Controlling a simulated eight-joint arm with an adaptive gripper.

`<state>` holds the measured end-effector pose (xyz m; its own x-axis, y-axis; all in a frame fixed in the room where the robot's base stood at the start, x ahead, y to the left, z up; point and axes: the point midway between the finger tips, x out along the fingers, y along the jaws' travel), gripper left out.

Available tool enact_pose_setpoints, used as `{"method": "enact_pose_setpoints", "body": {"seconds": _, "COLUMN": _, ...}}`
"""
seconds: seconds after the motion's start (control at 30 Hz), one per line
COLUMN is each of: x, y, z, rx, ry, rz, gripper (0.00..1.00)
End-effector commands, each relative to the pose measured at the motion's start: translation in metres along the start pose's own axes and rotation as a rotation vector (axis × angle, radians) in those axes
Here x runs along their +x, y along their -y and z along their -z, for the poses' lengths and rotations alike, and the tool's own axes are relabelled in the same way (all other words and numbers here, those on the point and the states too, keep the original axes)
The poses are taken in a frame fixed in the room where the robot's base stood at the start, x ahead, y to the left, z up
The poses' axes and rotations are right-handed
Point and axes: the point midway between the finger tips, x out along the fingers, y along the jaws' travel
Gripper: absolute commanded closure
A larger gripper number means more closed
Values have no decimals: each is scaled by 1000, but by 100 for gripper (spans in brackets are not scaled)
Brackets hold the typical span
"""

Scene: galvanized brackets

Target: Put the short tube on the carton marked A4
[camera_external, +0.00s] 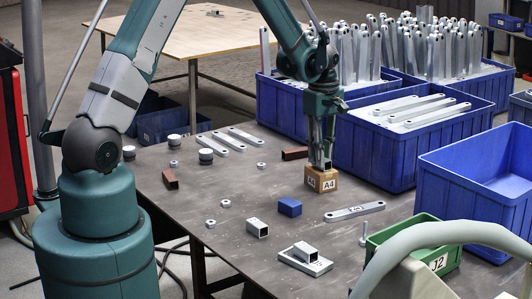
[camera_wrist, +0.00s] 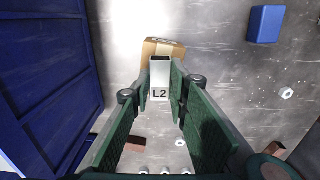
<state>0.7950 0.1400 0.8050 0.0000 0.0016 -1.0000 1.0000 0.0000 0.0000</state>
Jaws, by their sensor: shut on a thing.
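The small tan carton (camera_external: 321,181), marked A4, stands on the dark table. It also shows in the wrist view (camera_wrist: 163,48), behind the fingertips. My gripper (camera_external: 321,158) points down directly over the carton. In the wrist view my gripper (camera_wrist: 161,84) is shut on a short grey tube (camera_wrist: 160,94) with an L2 label, one finger on each side. The tube's lower end (camera_external: 327,165) is at the carton's top; I cannot tell whether they touch. The fingers hide much of the tube in the external view.
Blue crates (camera_external: 375,158) of metal parts stand behind and right. A green bin (camera_external: 408,238) marked J2 stands at the front right.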

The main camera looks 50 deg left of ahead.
Motion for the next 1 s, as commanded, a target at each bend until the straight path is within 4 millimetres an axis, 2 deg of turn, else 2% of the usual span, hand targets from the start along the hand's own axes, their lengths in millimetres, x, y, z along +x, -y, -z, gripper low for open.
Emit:
{"method": "enact_pose_setpoints", "body": {"seconds": 0.3, "x": 4, "y": 0, "z": 0, "rx": 0, "ry": 0, "rz": 0, "gripper": 95}}
{"method": "enact_pose_setpoints", "body": {"seconds": 0.33, "x": 3, "y": 0, "z": 0, "rx": 0, "ry": 0, "rz": 0, "gripper": 78}}
{"method": "enact_pose_setpoints", "body": {"seconds": 0.43, "x": 3, "y": 0, "z": 0, "rx": 0, "ry": 0, "rz": 0, "gripper": 67}}
{"method": "enact_pose_setpoints", "body": {"seconds": 0.83, "x": 1, "y": 0, "z": 0, "rx": 0, "ry": 0, "rz": 0, "gripper": 67}}
{"method": "enact_pose_setpoints", "body": {"seconds": 1.0, "x": -7, "y": 0, "z": 0, "rx": 0, "ry": 0, "rz": 0, "gripper": 67}}
